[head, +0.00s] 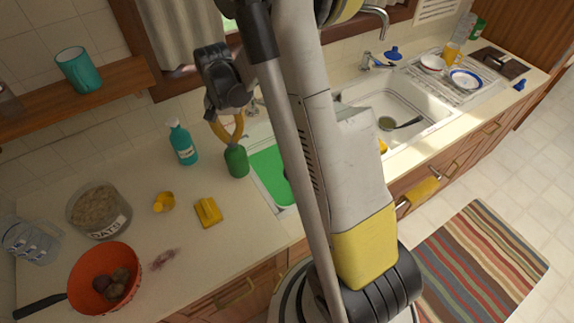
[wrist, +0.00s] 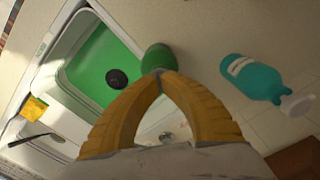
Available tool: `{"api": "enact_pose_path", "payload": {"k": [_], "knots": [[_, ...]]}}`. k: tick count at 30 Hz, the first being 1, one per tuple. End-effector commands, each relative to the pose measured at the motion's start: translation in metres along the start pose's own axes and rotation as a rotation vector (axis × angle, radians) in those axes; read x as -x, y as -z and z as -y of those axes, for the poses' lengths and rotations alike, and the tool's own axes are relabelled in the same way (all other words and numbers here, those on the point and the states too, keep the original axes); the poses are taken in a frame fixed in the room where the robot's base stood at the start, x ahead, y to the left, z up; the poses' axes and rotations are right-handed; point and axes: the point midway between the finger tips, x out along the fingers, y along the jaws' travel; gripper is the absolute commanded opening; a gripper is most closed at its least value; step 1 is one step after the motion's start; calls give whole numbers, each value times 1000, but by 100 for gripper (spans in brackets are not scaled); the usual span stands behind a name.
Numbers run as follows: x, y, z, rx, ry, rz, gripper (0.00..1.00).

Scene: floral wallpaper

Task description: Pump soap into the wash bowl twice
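A teal bottle with a white pump top (head: 183,146) stands on the counter left of the sink; the wrist view shows it on the right (wrist: 252,78). A green container (head: 237,162) stands between that bottle and the sink and also shows in the wrist view (wrist: 157,58). The green-lined wash bowl (head: 266,170), in the sink's near side, is partly hidden by my arm; the wrist view shows its green floor (wrist: 92,55) with a dark round piece. My gripper (wrist: 158,73) points down with its yellow fingertips together at the green container's top. I cannot tell whether they touch it.
The second basin (head: 410,112) and a dish rack (head: 462,82) lie right. A wooden shelf (head: 110,88) is above left.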

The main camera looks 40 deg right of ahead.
Motion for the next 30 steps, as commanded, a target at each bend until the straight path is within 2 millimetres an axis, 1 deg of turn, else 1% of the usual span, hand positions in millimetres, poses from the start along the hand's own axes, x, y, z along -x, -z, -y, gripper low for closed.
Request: {"api": "enact_pose_path", "payload": {"k": [5,8,24,30], "knots": [[2,0,0,0,0,0,0],[7,0,0,0,0,0,0],[44,0,0,0,0,0,0],[47,0,0,0,0,0,0]]}}
